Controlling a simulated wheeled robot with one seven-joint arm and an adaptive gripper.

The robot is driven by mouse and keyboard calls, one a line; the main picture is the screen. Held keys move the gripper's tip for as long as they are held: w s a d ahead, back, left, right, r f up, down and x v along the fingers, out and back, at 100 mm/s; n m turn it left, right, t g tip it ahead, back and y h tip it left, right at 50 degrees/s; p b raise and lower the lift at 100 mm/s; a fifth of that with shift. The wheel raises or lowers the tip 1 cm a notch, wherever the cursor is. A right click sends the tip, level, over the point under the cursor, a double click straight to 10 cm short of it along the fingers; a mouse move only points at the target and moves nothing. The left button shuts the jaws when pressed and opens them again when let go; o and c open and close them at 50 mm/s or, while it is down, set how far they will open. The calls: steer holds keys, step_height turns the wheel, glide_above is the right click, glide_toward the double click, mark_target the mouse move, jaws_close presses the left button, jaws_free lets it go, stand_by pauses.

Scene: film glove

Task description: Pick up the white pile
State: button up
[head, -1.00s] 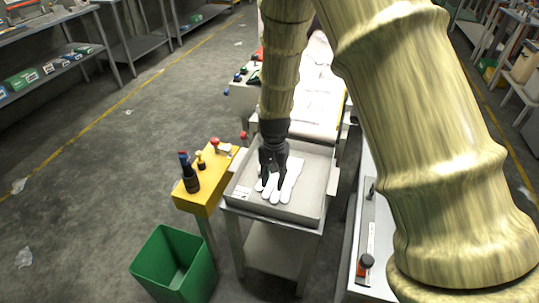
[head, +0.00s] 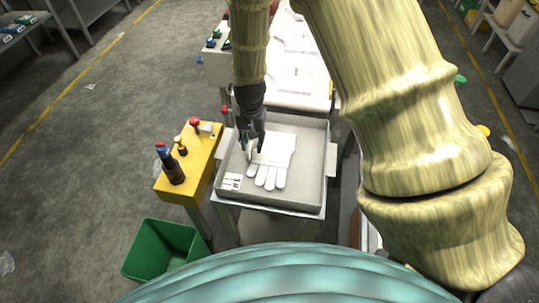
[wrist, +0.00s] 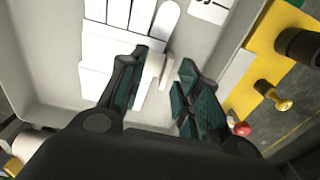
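The white pile is a stack of flat white gloves (head: 274,158) lying in a shallow grey tray (head: 312,190), with the fingers toward the near side in the head view. The gloves also show in the wrist view (wrist: 108,47), at the upper left. My gripper (head: 251,150) is over the left edge of the pile. In the wrist view my gripper (wrist: 164,80) has its two fingers spread apart. One finger overlaps the edge of the gloves and the other is over bare tray. Whether either finger touches the gloves I cannot tell.
A yellow control stand (head: 190,170) with knobs and a dark bottle-like handle stands left of the tray. A green bin (head: 160,250) is on the floor at the near left. A white-topped machine bed (head: 300,70) lies behind the tray. The tray walls surround the gloves.

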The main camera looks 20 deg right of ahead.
mark_target(250, 150)
steer(key=w+f, duration=0.1)
steer(key=f, duration=0.3)
steer(key=w+f+p, duration=0.1)
steer(key=shift+w+a+f, duration=0.3)
steer(key=shift+w+f, duration=0.05)
steer(key=shift+f, duration=0.05)
steer(key=shift+s+f, duration=0.1)
steer(key=shift+s, duration=0.4)
steer(key=shift+w+f, duration=0.4)
steer(key=shift+f, duration=0.25)
steer(key=shift+s+r, duration=0.1)
steer(key=c, duration=0.3)
jaws_close()
